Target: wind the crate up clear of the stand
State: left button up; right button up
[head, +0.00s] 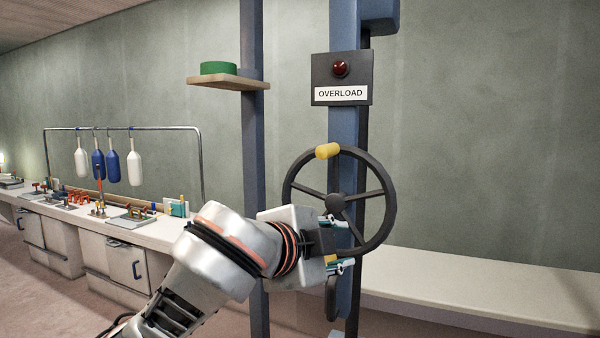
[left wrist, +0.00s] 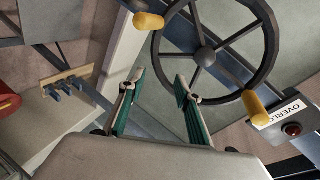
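A dark spoked hand wheel (head: 374,178) is mounted on a blue post (head: 343,130). One yellow knob (head: 328,151) is at its top; another yellow piece (head: 331,259) shows partly behind my gripper. In the left wrist view the wheel (left wrist: 274,48) has two yellow knobs, one upper left (left wrist: 148,22) and one lower right (left wrist: 256,108). My left gripper (head: 343,244) is at the wheel's lower part. In the left wrist view its fingers (left wrist: 163,90) are apart with nothing between them, short of the wheel. No crate or stand can be made out. My right gripper is out of view.
An OVERLOAD sign (head: 341,94) with a dark red lamp (head: 340,69) is above the wheel. A wooden shelf (head: 230,84) holds a green round thing (head: 218,68). A cluttered bench (head: 155,232) runs along the left; a bare pale bench (head: 480,284) is at right.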

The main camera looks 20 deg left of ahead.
aim_at(321, 153)
pick_arm(q)
jog(key=a+r+t+y+p, duration=0.1)
jog(key=r+p, duration=0.1)
jog(key=r, duration=0.3)
jog(key=s+a+r+m+t+y+p, duration=0.1)
jog(key=a+r+p, duration=0.1)
jog(key=r, duration=0.3)
jog(key=s+a+r+m+t+p, duration=0.1)
jog(key=r+t+p, duration=0.1)
jog(key=r, duration=0.3)
jog(key=shift+s+a+r+y, duration=0.1)
jog(key=shift+s+a+y, duration=0.15)
jog(key=shift+y, duration=0.15)
jog(key=shift+w+p, duration=0.25)
jog(key=shift+p, duration=0.45)
jog(key=shift+w+f+b, duration=0.15)
jog(key=shift+w, duration=0.4)
jog(key=shift+w+f+b, duration=0.15)
jog(key=shift+w, duration=0.75)
jog(key=shift+w+b, duration=0.6)
jog(key=shift+w, duration=2.05)
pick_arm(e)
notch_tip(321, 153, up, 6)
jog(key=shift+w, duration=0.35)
